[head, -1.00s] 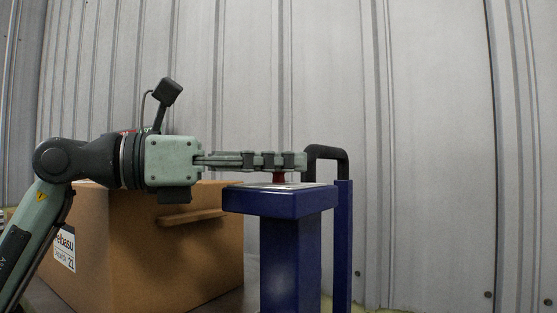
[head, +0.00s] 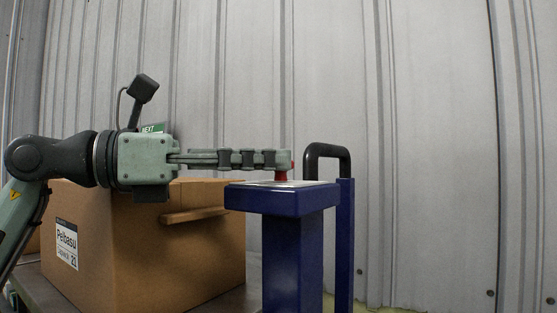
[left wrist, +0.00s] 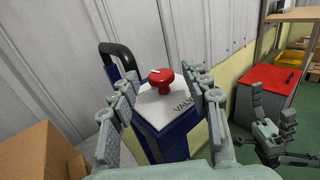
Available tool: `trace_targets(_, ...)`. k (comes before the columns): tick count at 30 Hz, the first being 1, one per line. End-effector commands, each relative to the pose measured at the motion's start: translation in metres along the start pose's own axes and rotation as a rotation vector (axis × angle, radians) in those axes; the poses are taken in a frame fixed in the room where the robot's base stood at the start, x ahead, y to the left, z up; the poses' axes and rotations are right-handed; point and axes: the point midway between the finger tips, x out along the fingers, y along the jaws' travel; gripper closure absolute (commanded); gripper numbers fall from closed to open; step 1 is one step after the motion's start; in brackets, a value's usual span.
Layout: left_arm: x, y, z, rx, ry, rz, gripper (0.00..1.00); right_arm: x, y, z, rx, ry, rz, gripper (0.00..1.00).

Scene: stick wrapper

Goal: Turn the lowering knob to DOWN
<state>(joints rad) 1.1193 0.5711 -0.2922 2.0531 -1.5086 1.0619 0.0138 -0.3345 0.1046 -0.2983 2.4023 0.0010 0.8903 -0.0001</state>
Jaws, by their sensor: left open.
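The red knob (head: 282,176) stands on the light top plate of a blue pedestal (head: 282,202). In the left wrist view the knob (left wrist: 160,84) has a white mark on its top, and the plate (left wrist: 163,108) bears partly covered lettering. My left gripper (head: 284,158) is open and level, its fingertips close to the knob's height and overlapping it in the head view. In the left wrist view its fingers lie on both sides of the knob, apart from it. My right gripper (left wrist: 274,118) shows at the right of that view, fingers spread, apparently empty.
A black handle (head: 328,152) on a blue post rises just behind the pedestal. A large cardboard box (head: 150,245) stands below my left arm. A corrugated wall (head: 420,150) closes the back. A red-topped cabinet (left wrist: 268,88) stands at the right in the left wrist view.

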Motion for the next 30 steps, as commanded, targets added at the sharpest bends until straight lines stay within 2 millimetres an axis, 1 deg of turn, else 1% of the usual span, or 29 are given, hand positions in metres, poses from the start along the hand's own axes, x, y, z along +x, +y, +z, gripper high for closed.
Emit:
trace_targets(1,-0.012,0.002,-0.001,-0.001,0.001,0.005,0.53,0.000,0.000,0.000,0.000,0.000,0.000,0.23)
trace_targets(6,-0.050,0.001,-0.001,0.000,0.003,0.006,0.53,0.000,0.000,0.000,0.001,-0.001,0.001,0.23)
trace_targets(9,-0.068,0.001,-0.001,-0.001,0.001,0.004,0.53,0.000,0.000,0.000,0.001,-0.001,0.001,0.23)
trace_targets(12,-0.081,0.001,-0.001,0.000,0.002,0.003,0.53,0.000,0.000,0.000,0.001,-0.001,0.001,0.23)
trace_targets(15,-0.089,0.001,0.000,0.000,0.001,0.002,0.53,0.000,0.000,0.000,0.001,-0.001,0.001,0.23)
trace_targets(18,-0.092,0.000,0.000,0.000,0.001,0.000,0.53,0.000,0.000,0.000,0.001,0.000,0.001,0.23)
trace_targets(30,-0.092,0.000,0.000,0.001,0.001,0.000,0.54,0.000,0.000,0.000,0.001,0.000,0.001,0.23)
